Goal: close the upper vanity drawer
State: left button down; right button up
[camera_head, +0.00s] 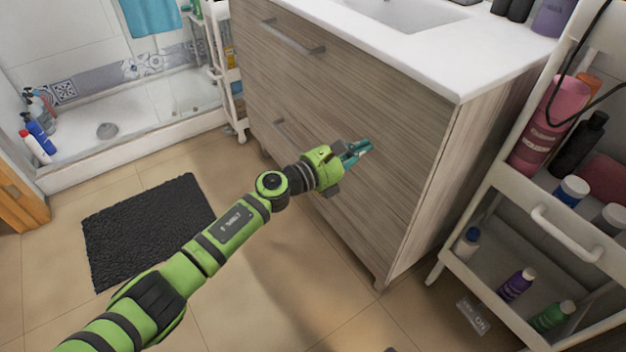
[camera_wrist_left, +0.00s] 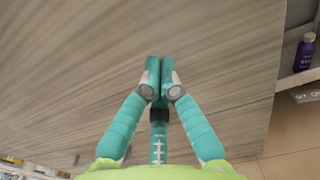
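The wood-grain vanity has an upper drawer (camera_head: 335,70) with a bar handle (camera_head: 292,36) and a lower drawer with its own handle (camera_head: 290,138). The upper drawer's front looks about flush with the cabinet under the white countertop; I see no clear gap. My left gripper (camera_head: 360,151) is in front of the right part of the vanity front, right of both handles. In the left wrist view its teal fingers (camera_wrist_left: 159,72) are together with nothing between them, and wood grain fills the view ahead. I cannot tell whether the fingertips touch the front. My right gripper is out of view.
A white cart (camera_head: 566,232) with several bottles stands close to the vanity's right side. A black mat (camera_head: 145,225) lies on the tiled floor at left. A shower tray (camera_head: 130,125) and a narrow shelf (camera_head: 238,115) are behind.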

pick_arm(q)
jog(key=p+v, duration=0.1)
jog(key=v, duration=0.9)
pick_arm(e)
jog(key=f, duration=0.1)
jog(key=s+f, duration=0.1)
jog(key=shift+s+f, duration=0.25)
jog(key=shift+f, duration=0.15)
